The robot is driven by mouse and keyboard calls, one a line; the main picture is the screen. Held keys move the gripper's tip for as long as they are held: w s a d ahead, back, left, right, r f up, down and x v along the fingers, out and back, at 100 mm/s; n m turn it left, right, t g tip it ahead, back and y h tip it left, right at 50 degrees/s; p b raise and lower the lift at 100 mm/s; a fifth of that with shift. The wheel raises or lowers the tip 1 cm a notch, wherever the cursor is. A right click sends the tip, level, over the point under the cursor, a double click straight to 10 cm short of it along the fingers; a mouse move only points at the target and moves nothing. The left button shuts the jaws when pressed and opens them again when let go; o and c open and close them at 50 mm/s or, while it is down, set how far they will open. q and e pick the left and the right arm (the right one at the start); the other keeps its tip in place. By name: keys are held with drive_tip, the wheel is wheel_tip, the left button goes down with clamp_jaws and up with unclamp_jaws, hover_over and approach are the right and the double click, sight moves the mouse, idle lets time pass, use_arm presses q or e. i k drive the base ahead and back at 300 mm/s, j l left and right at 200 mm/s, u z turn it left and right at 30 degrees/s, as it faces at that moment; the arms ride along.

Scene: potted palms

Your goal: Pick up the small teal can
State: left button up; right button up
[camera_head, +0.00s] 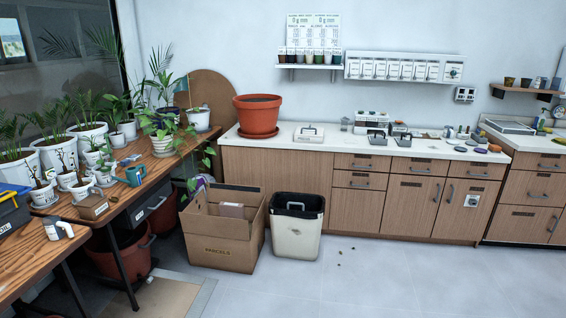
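A small teal can (135,175) with a pale patch on its side stands on the wooden table (160,164) at the left, near its front edge. It looks like a watering can, though it is small in the view. Potted plants stand behind and to the left of it. Neither of my grippers shows in the head view.
A brown box (93,208) and a white spray-like item (58,229) are on the left tables. An open cardboard box (221,254) and a cream bin (296,238) stand on the floor before the counter. Floor at the right is mostly clear.

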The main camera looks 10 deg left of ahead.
sight(133, 177)
drive_tip(key=i+j+u, duration=0.1)
drive_tip(key=i+u, duration=0.3)
drive_tip(key=i, duration=0.2)
drive_tip(key=i+l+u, duration=0.15)
drive_tip(key=i+u, duration=0.25)
drive_tip(key=i, duration=0.2)
drive_tip(key=i+l+u, duration=0.4)
drive_tip(key=i, duration=0.15)
drive_tip(key=i+j, duration=0.05)
drive_tip(key=j, duration=0.05)
